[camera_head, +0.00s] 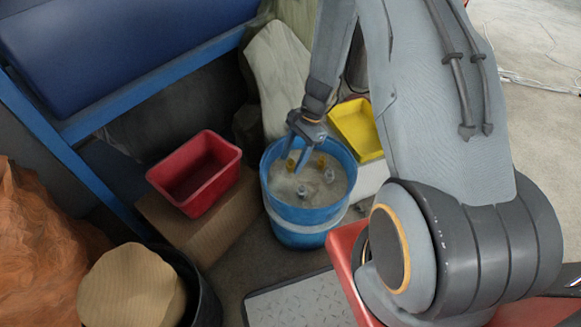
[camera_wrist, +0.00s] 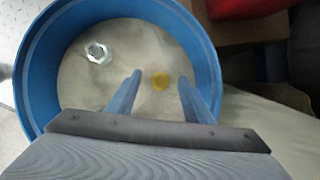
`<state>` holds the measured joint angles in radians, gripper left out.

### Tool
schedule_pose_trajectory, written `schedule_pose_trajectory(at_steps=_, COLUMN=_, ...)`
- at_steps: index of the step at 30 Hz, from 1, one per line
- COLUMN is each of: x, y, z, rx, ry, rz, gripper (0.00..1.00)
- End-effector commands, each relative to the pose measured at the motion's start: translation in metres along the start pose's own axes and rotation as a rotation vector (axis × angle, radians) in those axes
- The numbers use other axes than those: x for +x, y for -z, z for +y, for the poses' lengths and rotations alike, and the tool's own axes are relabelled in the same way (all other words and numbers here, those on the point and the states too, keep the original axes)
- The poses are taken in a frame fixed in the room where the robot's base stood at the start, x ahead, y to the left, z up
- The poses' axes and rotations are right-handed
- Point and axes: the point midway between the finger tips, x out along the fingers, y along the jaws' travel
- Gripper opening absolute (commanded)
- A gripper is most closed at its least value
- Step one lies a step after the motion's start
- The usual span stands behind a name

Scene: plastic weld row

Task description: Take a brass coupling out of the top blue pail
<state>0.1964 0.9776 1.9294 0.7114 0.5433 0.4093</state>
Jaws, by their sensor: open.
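The blue pail (camera_head: 305,213) stands on the floor, with a second blue section (camera_head: 300,238) below a pale band; it looks like stacked pails. Pale, sand-like filling lies inside. A brass coupling (camera_head: 321,162) and another small brass piece (camera_head: 290,165) rest in it, beside grey metal pieces (camera_head: 329,175) (camera_head: 302,192). My gripper (camera_head: 295,160) reaches down into the pail, open and empty. In the wrist view, a blurred brass piece (camera_wrist: 159,80) shows between the fingertips, apart from both; its depth is unclear. A silver hex fitting (camera_wrist: 97,52) lies to the left.
The pail's blue rim (camera_wrist: 28,85) surrounds the fingers. A red bin (camera_head: 195,172) on a cardboard box (camera_head: 205,225) stands left, a yellow bin (camera_head: 357,128) right behind. A dark bucket (camera_head: 205,295) is front left. A metal tread plate (camera_head: 300,305) lies in front.

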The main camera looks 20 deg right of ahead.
Motion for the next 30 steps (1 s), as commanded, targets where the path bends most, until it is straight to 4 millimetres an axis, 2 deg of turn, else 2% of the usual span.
schedule_pose_trajectory(at_steps=1, x=0.010, y=0.001, z=0.000, rx=-0.001, ry=-0.002, rz=-0.001, gripper=0.47)
schedule_pose_trajectory(at_steps=4, x=0.020, y=0.001, z=0.000, rx=0.000, ry=-0.001, rz=0.000, gripper=0.47)
schedule_pose_trajectory(at_steps=11, x=0.021, y=0.000, z=0.000, rx=-0.002, ry=0.000, rz=0.001, gripper=0.47)
schedule_pose_trajectory(at_steps=18, x=0.021, y=0.000, z=0.000, rx=-0.002, ry=0.000, rz=0.001, gripper=0.08)
schedule_pose_trajectory(at_steps=20, x=0.021, y=0.000, z=0.000, rx=-0.002, ry=0.000, rz=0.001, gripper=0.00)
schedule_pose_trajectory(at_steps=26, x=0.021, y=0.000, z=0.000, rx=-0.002, ry=0.001, rz=0.001, gripper=0.00)
schedule_pose_trajectory(at_steps=30, x=0.012, y=-0.003, z=-0.001, rx=-0.002, ry=0.002, rz=0.002, gripper=0.00)
